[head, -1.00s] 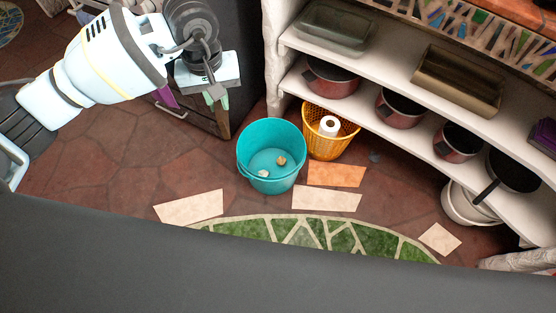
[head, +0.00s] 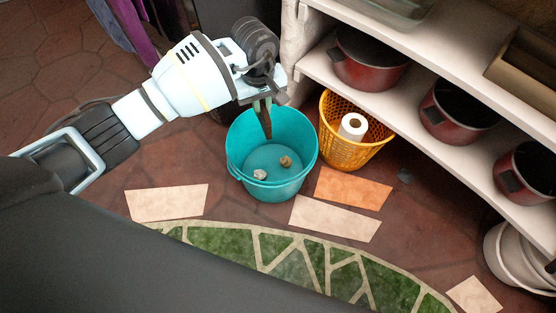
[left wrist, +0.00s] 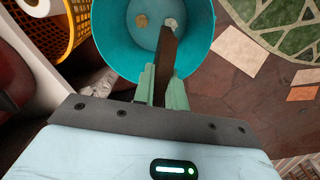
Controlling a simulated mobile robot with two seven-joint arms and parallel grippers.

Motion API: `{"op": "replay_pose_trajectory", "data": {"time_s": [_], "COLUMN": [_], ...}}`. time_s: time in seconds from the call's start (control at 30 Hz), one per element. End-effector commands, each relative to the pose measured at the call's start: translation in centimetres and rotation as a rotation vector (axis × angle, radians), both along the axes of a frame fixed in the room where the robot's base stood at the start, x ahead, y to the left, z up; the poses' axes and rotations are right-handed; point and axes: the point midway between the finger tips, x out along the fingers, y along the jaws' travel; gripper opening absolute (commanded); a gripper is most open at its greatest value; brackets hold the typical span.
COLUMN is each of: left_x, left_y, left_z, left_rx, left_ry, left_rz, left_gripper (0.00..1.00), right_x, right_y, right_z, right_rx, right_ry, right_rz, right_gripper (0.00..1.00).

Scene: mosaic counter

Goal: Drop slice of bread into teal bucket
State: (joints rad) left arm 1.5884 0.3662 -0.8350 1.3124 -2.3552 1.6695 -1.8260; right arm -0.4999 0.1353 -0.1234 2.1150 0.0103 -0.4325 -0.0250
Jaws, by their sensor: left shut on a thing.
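The teal bucket (head: 272,185) stands on the tiled floor, with two small crumpled lumps on its bottom. My left gripper (head: 263,103) is above the bucket's back rim and points down. It is shut on a thin brown slice of bread (head: 266,122), seen nearly edge-on, which hangs over the bucket's opening. In the left wrist view the slice (left wrist: 167,50) sticks out between the green fingertips (left wrist: 162,88) toward the bucket (left wrist: 120,40). My right gripper is in neither view.
A yellow basket (head: 345,150) with a white paper roll (head: 353,126) stands right of the bucket. White shelves (head: 400,130) with red pots (head: 368,60) are at the right. Flat tiles (head: 167,202) lie on the floor in front.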

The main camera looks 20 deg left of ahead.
Motion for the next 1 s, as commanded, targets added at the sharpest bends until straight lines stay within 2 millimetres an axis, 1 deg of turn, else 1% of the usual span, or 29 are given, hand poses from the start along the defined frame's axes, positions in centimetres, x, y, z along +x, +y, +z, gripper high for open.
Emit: {"op": "replay_pose_trajectory", "data": {"time_s": [0.03,0.1,0.33,0.47,0.57,0.77,0.9,1.0], "left_x": [0.1,0.1,0.1,0.1,0.1,0.0,0.1,0.1], "left_y": [0.0,0.0,0.0,0.0,0.0,0.0,0.0,0.0], "left_z": [-0.8,-1.1,-1.0,-1.5,-2.3,-4.4,-5.9,-6.7], "left_rx": [-0.001,-0.002,-0.002,-0.002,-0.002,-0.001,-0.001,-0.002], "left_ry": [0.000,-0.001,-0.003,-0.001,0.000,0.002,0.002,0.001], "left_rz": [0.003,0.005,0.006,0.005,0.005,0.006,0.006,0.005], "left_gripper": [0.06,0.06,0.06,0.06,0.06,0.06,0.06,0.06], "right_x": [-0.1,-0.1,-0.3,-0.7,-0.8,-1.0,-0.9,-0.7], "right_y": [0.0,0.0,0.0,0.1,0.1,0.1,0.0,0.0], "right_z": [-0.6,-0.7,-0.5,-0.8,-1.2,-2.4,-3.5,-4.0], "right_rx": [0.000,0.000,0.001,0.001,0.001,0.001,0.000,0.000], "right_ry": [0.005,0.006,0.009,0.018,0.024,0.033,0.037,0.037], "right_rz": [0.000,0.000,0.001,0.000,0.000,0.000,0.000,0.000], "right_gripper": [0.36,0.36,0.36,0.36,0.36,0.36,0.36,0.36]}}
